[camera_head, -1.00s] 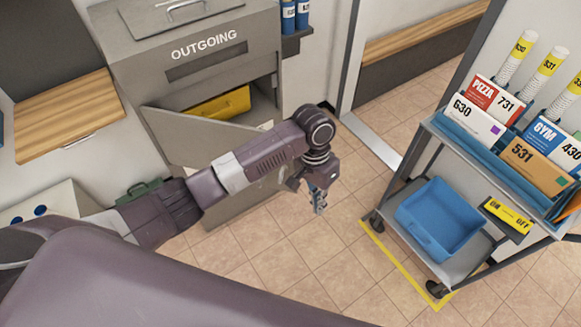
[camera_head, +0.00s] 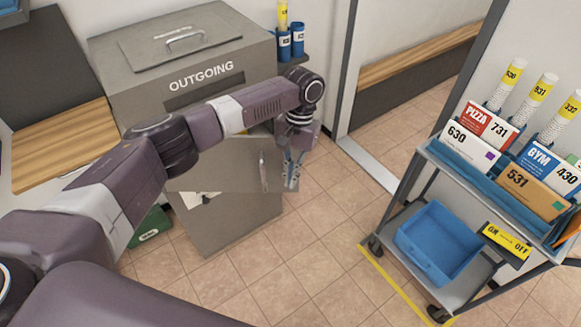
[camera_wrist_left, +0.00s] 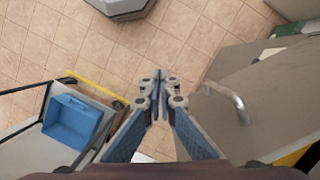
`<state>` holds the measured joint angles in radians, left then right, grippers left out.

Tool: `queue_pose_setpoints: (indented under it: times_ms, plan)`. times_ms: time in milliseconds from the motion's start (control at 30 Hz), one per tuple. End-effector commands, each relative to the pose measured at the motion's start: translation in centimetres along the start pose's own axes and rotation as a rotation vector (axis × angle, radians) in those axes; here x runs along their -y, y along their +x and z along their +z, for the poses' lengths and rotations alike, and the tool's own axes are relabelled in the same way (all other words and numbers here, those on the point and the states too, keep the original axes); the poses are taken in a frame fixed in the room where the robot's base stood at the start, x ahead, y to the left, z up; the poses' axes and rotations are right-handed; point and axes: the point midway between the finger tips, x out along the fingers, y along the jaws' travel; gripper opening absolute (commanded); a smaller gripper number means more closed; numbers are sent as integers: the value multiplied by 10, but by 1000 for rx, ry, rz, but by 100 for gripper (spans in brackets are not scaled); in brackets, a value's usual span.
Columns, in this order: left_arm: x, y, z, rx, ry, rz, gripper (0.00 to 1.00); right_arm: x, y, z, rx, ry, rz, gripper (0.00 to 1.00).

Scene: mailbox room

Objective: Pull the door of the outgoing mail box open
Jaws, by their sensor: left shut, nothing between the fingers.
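The grey outgoing mail box (camera_head: 128,98) stands at the left, with OUTGOING written on its front. Its door (camera_head: 225,178) is a grey panel standing out from the front, partly open, with a metal bar handle (camera_head: 263,172). My left arm crosses in front of the opening and hides much of it. My left gripper (camera_head: 291,175) is shut and empty, just right of the handle. The left wrist view shows the closed fingertips (camera_wrist_left: 160,80) left of the handle (camera_wrist_left: 240,105), apart from it in the picture. I cannot tell whether the gripper touches the door. My right gripper is out of view.
A cart (camera_head: 478,205) with parcels, tubes and a blue bin (camera_head: 440,240) stands at the right on a yellow floor line. A wooden ledge (camera_head: 60,140) is left of the box. A green bin (camera_head: 150,228) lies below. Tiled floor between box and cart is clear.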

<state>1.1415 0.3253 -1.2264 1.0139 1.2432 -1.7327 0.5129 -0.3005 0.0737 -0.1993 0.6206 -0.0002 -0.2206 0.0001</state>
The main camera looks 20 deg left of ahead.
Motion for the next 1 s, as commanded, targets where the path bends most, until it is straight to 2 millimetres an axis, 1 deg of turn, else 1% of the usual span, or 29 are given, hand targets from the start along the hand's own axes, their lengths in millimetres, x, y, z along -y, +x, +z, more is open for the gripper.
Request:
queue_pose_setpoints:
  times_ms: [33,200,267,400,533,700,1000]
  plan:
    - [0,10,1,4,-1,-1,0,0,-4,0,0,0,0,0]
    - [0,48,1,3,1,-1,0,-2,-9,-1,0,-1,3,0]
    - [1,43,10,-1,3,-1,0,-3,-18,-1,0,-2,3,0]
    - [0,49,26,0,3,0,0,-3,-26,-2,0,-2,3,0]
    - [0,52,35,0,2,0,0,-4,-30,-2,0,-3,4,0]
    - [0,55,39,-1,1,2,0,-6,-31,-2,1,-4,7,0]
    - [0,55,39,-1,1,1,0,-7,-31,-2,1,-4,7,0]
